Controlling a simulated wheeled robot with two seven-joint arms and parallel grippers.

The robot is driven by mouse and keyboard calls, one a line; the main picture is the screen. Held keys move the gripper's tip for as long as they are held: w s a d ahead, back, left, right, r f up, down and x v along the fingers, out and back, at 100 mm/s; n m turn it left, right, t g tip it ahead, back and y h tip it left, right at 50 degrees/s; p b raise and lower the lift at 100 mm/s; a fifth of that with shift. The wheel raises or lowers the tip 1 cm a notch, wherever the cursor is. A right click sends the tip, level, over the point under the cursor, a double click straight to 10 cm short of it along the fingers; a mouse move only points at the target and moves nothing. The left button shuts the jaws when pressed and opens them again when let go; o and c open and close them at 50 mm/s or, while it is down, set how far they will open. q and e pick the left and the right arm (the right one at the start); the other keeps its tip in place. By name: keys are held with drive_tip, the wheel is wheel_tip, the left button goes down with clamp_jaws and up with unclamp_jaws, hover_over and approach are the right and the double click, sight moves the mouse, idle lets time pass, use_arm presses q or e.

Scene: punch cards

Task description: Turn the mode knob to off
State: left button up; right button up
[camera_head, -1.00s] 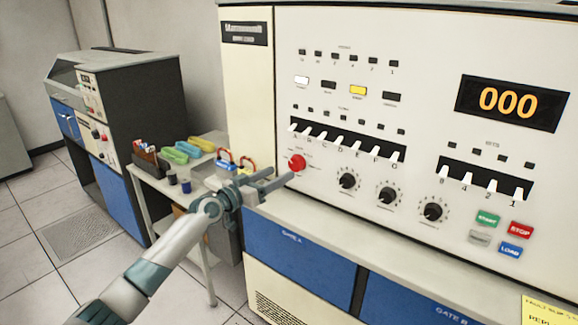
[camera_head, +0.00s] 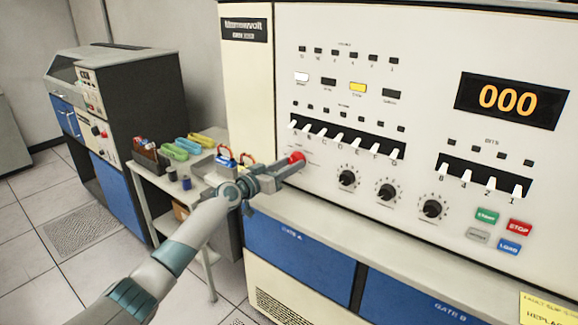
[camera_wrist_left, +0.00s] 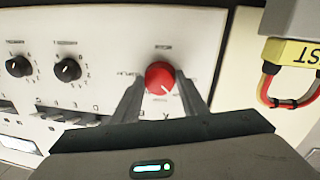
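The red mode knob (camera_head: 296,157) is on the lower left of the white console panel, left of the black dials. In the left wrist view the knob (camera_wrist_left: 159,77) shows a pale pointer mark towards its lower right edge. Small labels surround it, too small to read surely. My left gripper (camera_head: 296,169) is at the knob. The left wrist view shows my left gripper (camera_wrist_left: 160,84) with one finger on each side of the knob, apart and very close to its sides; contact is hard to tell. My right gripper is not in view.
White toggle switches (camera_head: 345,140) sit just above and right of the knob. Black dials (camera_head: 347,178) are to its right. A ledge (camera_head: 330,212) runs below the panel. A side table (camera_head: 150,176) with colored items stands left. A red cable loop (camera_wrist_left: 270,85) shows near the gripper.

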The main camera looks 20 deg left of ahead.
use_arm(q)
drive_tip(key=shift+f+n, duration=0.1)
drive_tip(key=shift+n, duration=0.2)
drive_tip(key=shift+c, duration=0.4)
drive_tip(key=shift+d+n+t+b, duration=0.1)
drive_tip(key=shift+n+t+b, duration=0.5)
drive_tip(key=shift+n+b, duration=2.55)
drive_tip(key=n+p, duration=0.2)
drive_tip(key=shift+n+p, duration=0.35)
drive_tip(key=o, duration=1)
drive_tip(key=shift+o, duration=0.2)
drive_tip(key=shift+s, duration=0.15)
